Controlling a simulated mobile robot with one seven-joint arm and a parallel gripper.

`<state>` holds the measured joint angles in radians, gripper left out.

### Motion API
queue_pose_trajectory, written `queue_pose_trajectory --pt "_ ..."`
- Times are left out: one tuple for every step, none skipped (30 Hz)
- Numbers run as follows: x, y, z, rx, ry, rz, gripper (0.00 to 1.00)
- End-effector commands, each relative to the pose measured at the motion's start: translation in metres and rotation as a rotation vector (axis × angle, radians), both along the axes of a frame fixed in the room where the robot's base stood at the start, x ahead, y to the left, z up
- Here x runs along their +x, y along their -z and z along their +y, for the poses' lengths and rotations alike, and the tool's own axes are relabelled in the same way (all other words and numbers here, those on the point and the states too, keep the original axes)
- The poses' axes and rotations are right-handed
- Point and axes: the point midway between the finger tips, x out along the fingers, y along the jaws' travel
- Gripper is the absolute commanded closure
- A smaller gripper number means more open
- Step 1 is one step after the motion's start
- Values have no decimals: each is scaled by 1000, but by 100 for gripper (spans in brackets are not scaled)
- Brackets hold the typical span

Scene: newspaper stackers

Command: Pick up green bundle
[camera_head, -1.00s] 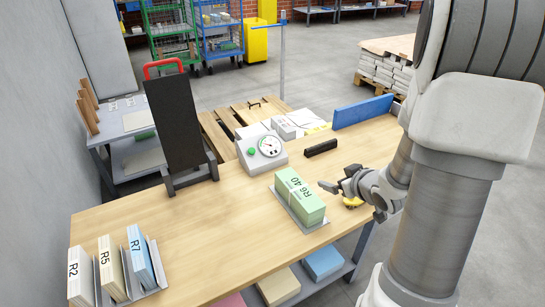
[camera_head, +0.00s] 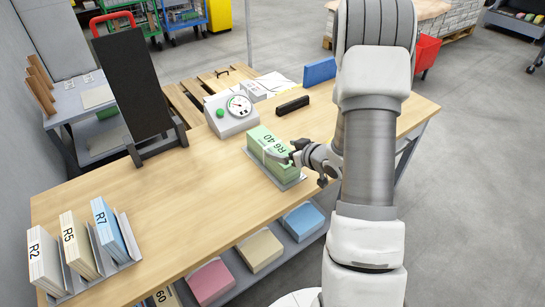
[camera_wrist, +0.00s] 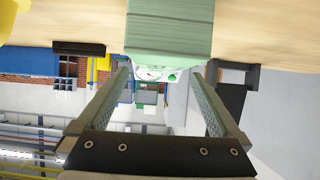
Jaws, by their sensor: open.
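The green bundle (camera_head: 262,141), marked "R6 40", lies on a grey tray (camera_head: 290,185) on the wooden table. It also shows at the top of the wrist view (camera_wrist: 170,28), lined up with the gap between my fingers. My gripper (camera_head: 283,153) is at the bundle's right side in the head view, with a finger overlapping its near end. In the wrist view my gripper (camera_wrist: 160,78) is open, with two parallel fingers and nothing held. I cannot tell whether the fingertips reach around the bundle.
A dial scale (camera_head: 232,112) and a black bar (camera_head: 292,105) stand behind the bundle. A black sloped stand (camera_head: 140,85) is at the back left. Labelled bundles R2, R5 and R7 (camera_head: 110,228) stand in a rack at front left. The table's middle is clear.

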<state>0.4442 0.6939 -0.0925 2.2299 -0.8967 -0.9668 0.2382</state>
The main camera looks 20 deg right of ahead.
Motion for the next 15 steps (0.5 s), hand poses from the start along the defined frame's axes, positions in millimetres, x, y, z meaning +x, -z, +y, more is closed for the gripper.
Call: queue_pose_trajectory --pt "5 4 2 0 -1 0 0" --pt "7 5 2 0 -1 0 0" --pt "9 5 3 0 -1 0 0" --pt "10 6 3 0 -1 -1 0" --pt "11 6 3 0 -1 -1 0" --pt "14 7 4 0 -1 -1 0" --pt "16 9 5 0 -1 -1 0" --pt "19 11 6 0 -1 -1 0" --pt "24 13 8 -1 -2 -1 0" --pt "29 15 10 -1 -3 -1 0" --pt "33 17 12 -1 -3 -1 0" --pt "39 19 14 -1 -3 -1 0" --pt "42 21 15 -1 -3 0 0" --pt "46 23 15 -1 -3 1 0" --pt "50 24 16 -1 -2 0 0"
